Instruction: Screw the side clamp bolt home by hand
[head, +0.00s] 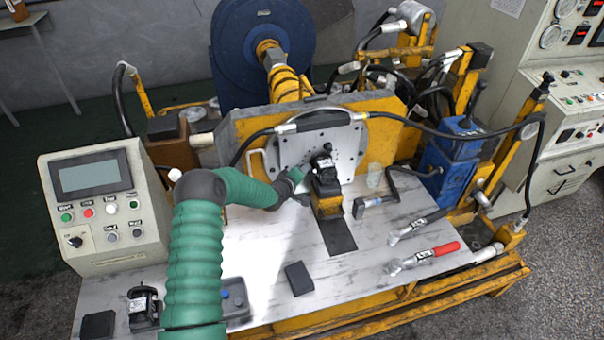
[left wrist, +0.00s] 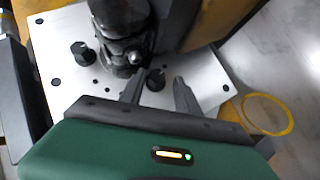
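My left gripper (head: 299,181) reaches in from the left to the left side of the black and yellow motor unit (head: 327,197). In the left wrist view its two dark fingers (left wrist: 159,82) are apart, one on each side of a black knob-headed bolt (left wrist: 155,79). The knob is close to the left finger, with a small gap to the right finger; I cannot tell whether it touches. A second black knob (left wrist: 82,52) stands on the light metal plate (left wrist: 60,85). How deep either bolt sits cannot be seen. My right gripper is not in view.
The drilled mounting plate (head: 347,140) stands upright behind the motor. A control box (head: 97,205) is at the left. A red-handled wrench (head: 425,257) and another wrench (head: 415,226) lie at the right. A dark block (head: 299,278) lies in front; the bench around it is mostly clear.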

